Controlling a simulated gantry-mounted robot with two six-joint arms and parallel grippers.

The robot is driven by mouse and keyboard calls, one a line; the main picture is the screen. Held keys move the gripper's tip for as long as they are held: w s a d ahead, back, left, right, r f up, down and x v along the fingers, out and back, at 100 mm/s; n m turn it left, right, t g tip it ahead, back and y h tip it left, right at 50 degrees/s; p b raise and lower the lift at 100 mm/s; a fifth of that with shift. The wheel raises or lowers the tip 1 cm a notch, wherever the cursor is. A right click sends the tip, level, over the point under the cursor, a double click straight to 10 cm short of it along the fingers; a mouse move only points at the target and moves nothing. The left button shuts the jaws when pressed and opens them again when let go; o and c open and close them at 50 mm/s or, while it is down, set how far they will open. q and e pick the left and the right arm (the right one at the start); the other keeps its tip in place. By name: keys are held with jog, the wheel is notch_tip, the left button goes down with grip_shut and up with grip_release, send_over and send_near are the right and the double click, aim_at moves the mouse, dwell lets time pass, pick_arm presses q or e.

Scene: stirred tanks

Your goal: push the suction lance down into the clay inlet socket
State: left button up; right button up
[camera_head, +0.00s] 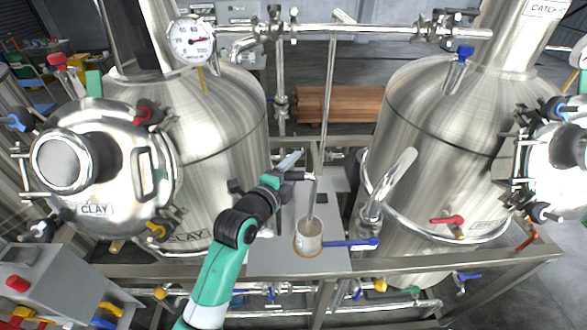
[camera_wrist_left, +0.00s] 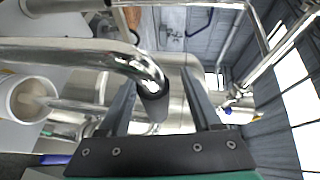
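The suction lance, a thin steel tube (camera_head: 326,120), stands nearly upright, leaning slightly right at the top. Its lower end is in a pale, cup-like socket (camera_head: 308,240) with a yellowish ring at its base. This looks like the clay inlet socket; how deep the lance sits is not clear. The cup also shows in the left wrist view (camera_wrist_left: 22,100). My left gripper (camera_head: 297,168) is left of the lance, above the cup. My right gripper is out of view.
A steel tank marked CLAY (camera_head: 215,130) stands left, another tank (camera_head: 430,130) right. A curved spout (camera_head: 390,185) rises right of the lance. A blue valve handle (camera_head: 350,242) sticks out beside the cup. A horizontal pipe (camera_head: 370,32) crosses above.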

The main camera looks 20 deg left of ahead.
pick_arm(q)
jog(key=s+a+r+p, duration=0.1)
jog(key=s+r+p, duration=0.1)
jog(key=s, duration=0.9)
jog(key=shift+s+p, duration=0.25)
jog(key=shift+p, duration=0.6)
